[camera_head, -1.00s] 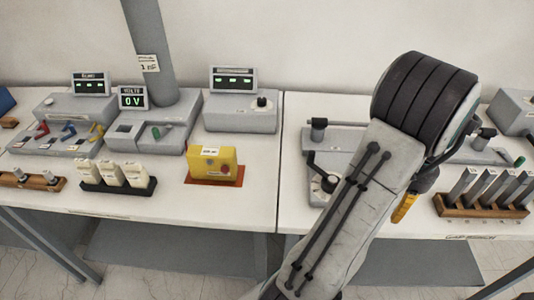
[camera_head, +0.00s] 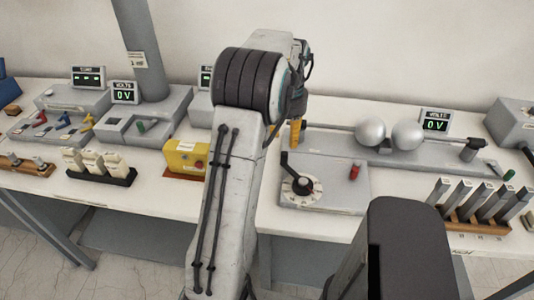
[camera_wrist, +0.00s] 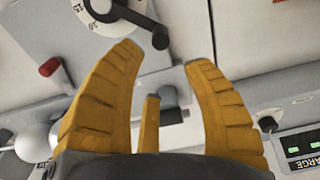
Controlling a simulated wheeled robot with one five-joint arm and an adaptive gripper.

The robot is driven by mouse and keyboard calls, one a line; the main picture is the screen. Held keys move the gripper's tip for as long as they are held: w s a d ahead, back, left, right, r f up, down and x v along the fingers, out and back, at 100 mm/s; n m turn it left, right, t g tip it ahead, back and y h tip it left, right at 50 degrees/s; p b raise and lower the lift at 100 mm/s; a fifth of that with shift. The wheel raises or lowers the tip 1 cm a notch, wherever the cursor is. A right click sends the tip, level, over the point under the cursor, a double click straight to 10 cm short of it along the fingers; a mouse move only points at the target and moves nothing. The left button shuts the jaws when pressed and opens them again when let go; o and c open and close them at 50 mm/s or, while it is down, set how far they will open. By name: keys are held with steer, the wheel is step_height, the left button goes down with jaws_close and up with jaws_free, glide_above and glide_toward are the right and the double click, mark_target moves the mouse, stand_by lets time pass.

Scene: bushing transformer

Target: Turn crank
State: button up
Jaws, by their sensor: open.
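The crank (camera_head: 288,172) is a black arm with a knob. It sits on a white numbered dial (camera_head: 305,191) at the front left of a grey sphere device (camera_head: 335,175). In the wrist view the crank (camera_wrist: 130,18) is at the top edge, its knob just beyond and between the fingertips. My gripper (camera_wrist: 163,58) has yellow ribbed fingers spread apart with nothing between them. In the head view only a bit of my gripper (camera_head: 296,133) shows, behind and above the crank; my arm hides the rest.
Two metal spheres (camera_head: 388,132) and a red knob (camera_head: 354,172) are on the device, right of the crank. A voltage display (camera_head: 435,122) stands behind. A rack of grey plates (camera_head: 468,205) is at right. A yellow box (camera_head: 186,157) is left of my arm.

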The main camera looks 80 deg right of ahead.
mark_target(284, 153)
steer(key=shift+w+a+r, duration=0.1)
steer(key=shift+w+a, duration=0.05)
steer(key=shift+w, duration=0.15)
steer(key=shift+a+f+n+y, duration=0.25)
steer(key=shift+a+n+y, duration=0.05)
steer(key=shift+a, duration=0.1)
steer(key=shift+s+f, duration=0.1)
steer(key=shift+f, duration=3.35)
jaws_close()
